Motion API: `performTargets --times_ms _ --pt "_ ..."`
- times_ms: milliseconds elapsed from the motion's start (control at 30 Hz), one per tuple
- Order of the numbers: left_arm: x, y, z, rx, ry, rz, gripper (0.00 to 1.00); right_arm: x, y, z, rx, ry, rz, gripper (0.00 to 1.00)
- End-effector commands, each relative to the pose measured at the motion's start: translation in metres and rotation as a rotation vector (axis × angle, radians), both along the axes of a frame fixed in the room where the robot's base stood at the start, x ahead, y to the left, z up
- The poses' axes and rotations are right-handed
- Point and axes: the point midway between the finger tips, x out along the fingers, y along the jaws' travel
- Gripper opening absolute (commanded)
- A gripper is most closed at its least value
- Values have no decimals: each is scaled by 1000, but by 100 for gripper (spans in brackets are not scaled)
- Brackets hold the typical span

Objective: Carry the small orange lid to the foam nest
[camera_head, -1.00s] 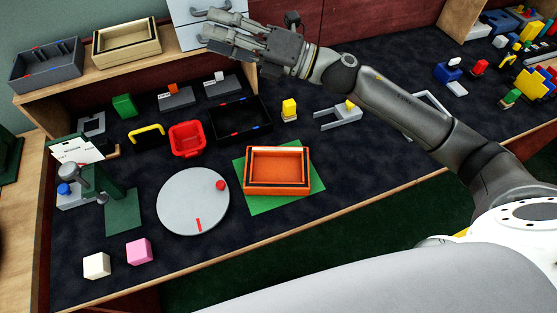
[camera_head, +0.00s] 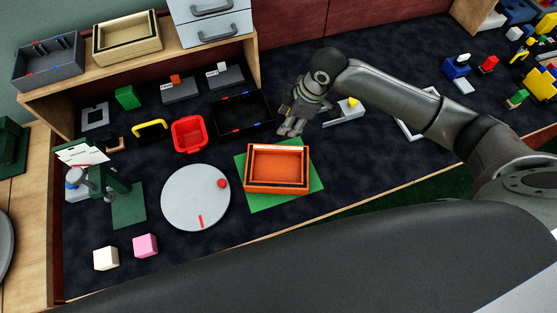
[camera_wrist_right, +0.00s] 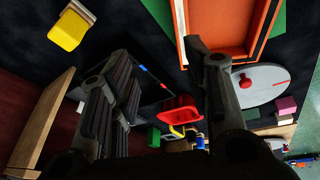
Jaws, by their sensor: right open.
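No part is clearly a small orange lid. The orange candidates are a rectangular orange tray (camera_head: 277,187) with a dark inner rim on a green mat, and a small orange piece (camera_head: 175,78) on a grey stand. I cannot tell which thing is the foam nest. My right gripper (camera_head: 291,127) points down just above and behind the tray's back right corner, beside the black bin. In the right wrist view its fingers (camera_wrist_right: 160,95) are apart with nothing between them. The orange tray (camera_wrist_right: 180,25) shows there at upper right. My left gripper is not in view.
A black bin (camera_head: 266,127), a red bin (camera_head: 189,149) and a grey round disc (camera_head: 190,200) lie left of the gripper. A yellow block (camera_wrist_right: 65,32) is near it in the wrist view. A grey fixture (camera_head: 345,115) stands right.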

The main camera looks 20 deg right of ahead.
Motion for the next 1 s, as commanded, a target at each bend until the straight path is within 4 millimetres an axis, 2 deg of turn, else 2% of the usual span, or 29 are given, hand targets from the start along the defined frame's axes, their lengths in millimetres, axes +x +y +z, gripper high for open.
performTargets --times_ms 100,200,400,733,1000 --pt "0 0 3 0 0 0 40 -19 1 -4 -5 90 10 45" --pt "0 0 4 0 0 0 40 -24 4 -14 -4 114 13 45" --pt "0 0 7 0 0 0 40 -20 11 -44 -5 112 11 45" --pt "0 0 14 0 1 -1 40 -18 20 -67 -5 110 13 45" --pt "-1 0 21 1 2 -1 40 -14 30 -99 -4 108 12 45"
